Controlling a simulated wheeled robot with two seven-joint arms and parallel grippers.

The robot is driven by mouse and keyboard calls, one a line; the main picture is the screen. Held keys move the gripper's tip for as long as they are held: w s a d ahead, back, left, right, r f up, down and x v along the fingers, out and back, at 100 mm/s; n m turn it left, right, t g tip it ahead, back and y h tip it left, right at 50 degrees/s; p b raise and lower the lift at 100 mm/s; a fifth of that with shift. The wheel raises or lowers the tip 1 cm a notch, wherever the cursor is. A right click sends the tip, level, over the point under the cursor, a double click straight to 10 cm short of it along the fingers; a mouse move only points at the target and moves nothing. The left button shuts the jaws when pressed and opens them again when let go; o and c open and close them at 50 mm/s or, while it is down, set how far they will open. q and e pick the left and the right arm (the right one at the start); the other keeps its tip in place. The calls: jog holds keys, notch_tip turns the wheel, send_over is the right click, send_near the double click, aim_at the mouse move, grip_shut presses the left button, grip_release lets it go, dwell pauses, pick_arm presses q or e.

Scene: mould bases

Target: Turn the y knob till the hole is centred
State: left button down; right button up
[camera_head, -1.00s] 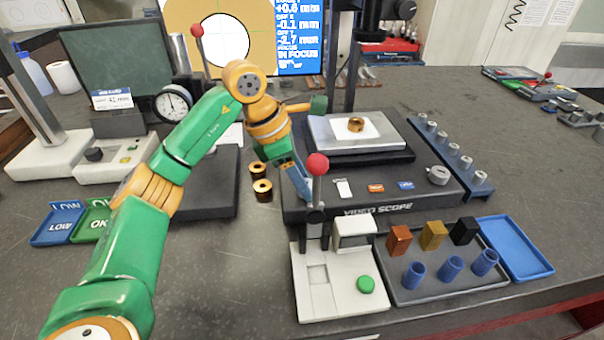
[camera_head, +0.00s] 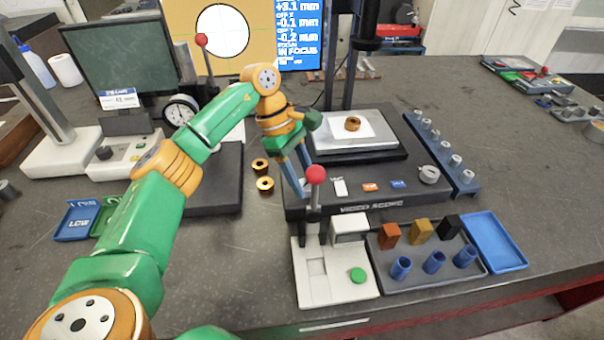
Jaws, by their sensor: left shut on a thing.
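The video scope (camera_head: 370,208) stands mid-table, with a light stage (camera_head: 345,143) carrying a small brass ring-shaped part (camera_head: 352,124). The screen (camera_head: 180,22) behind shows a large white round hole that looks close to centred on a cross line. Its blue readout (camera_head: 298,32) appears to give off X -0.1 mm, off Y -0.2 mm and in focus. My left gripper (camera_head: 304,184) points down at the scope's left front corner, shut on what appears to be the y knob. The fingers and a red-topped lever hide the knob. My right gripper is out of view.
A red-ball lever press (camera_head: 316,174) stands just in front of my left gripper. Two brass rings (camera_head: 264,184) lie to its left. A grey tray of blocks and blue cups (camera_head: 430,268) and an empty blue tray (camera_head: 497,240) are at right front. A dial gauge (camera_head: 181,110) stands at left.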

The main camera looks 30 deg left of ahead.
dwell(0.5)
pick_arm(q)
jog(key=shift+c, duration=1.7)
grip_release()
jog(key=shift+d, duration=0.1)
jog(key=v, duration=0.7)
jog(key=shift+b, duration=0.3)
